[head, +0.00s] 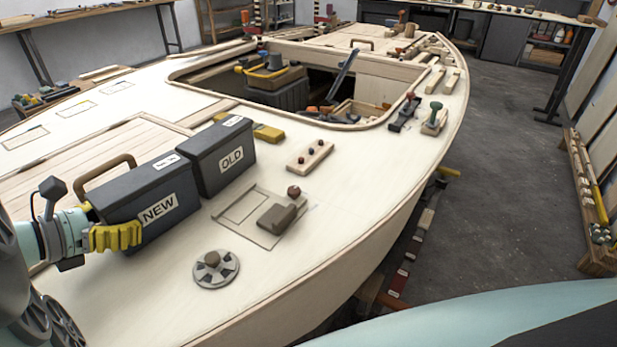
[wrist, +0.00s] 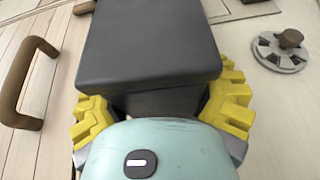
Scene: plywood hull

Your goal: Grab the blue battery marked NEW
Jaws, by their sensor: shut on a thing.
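The battery marked NEW (head: 150,190) is a dark grey box, not blue, on the boat's pale deck at the left in the head view. Its white NEW label faces the camera. My gripper (head: 112,228) is at its near-left end, with yellow fingers shut on it. In the wrist view the dark grey lid of the NEW battery (wrist: 150,45) fills the top middle. My gripper (wrist: 160,108) has one yellow finger on each side of its end. I cannot tell whether it is lifted off the deck.
A similar box marked OLD (head: 222,158) stands close beyond the NEW battery. A brown handle (head: 105,170) rises from the deck behind it. A round metal fitting (head: 216,269) and a shallow recess with a brown block (head: 277,218) lie right. An open hatch (head: 330,117) is farther back.

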